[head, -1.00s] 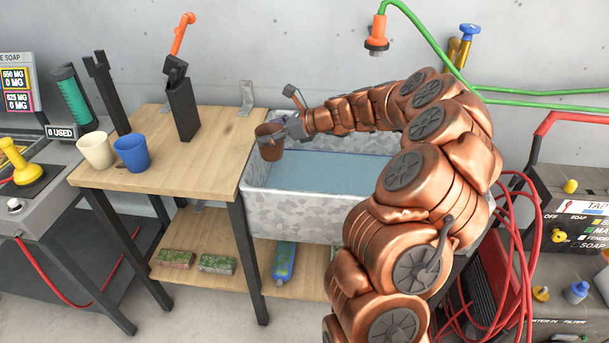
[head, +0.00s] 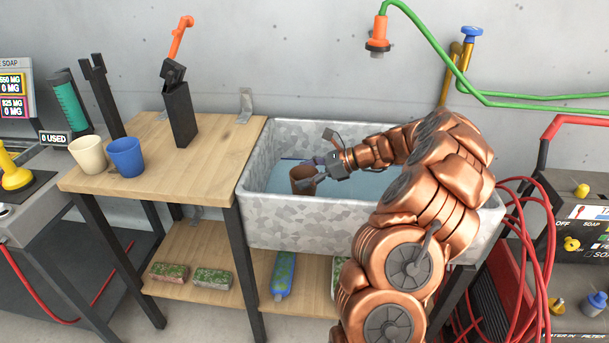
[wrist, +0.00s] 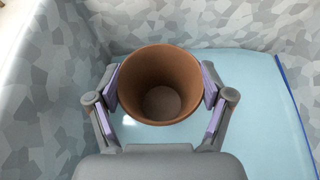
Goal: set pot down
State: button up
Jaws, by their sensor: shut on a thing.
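The pot (head: 303,178) is a brown, empty, open-topped pot. My gripper (head: 308,182) is shut on it, inside the grey-patterned sink basin (head: 330,231), over the pale blue water. In the wrist view the pot (wrist: 160,85) sits upright between the two finger pads of my gripper (wrist: 160,92), which press on its opposite sides. Its inside is bare. The water surface (wrist: 260,90) shows around it. I cannot tell whether the pot's base touches the water or the basin floor.
A wooden table (head: 200,150) to the left holds a cream cup (head: 88,155), a blue cup (head: 126,157) and a black holder (head: 180,112). A green hose with an orange nozzle (head: 377,35) hangs above the basin. Red hoses (head: 510,250) lie at the right.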

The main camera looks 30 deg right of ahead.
jog(key=shift+r+p, duration=0.15)
jog(key=shift+p, duration=0.2)
jog(key=shift+f, duration=0.2)
jog(key=shift+f+b, duration=0.3)
jog(key=shift+f, duration=2.15)
jog(key=shift+f, duration=0.2)
jog(key=shift+f, duration=0.55)
jog(key=shift+f, duration=0.25)
jog(key=o, duration=1.1)
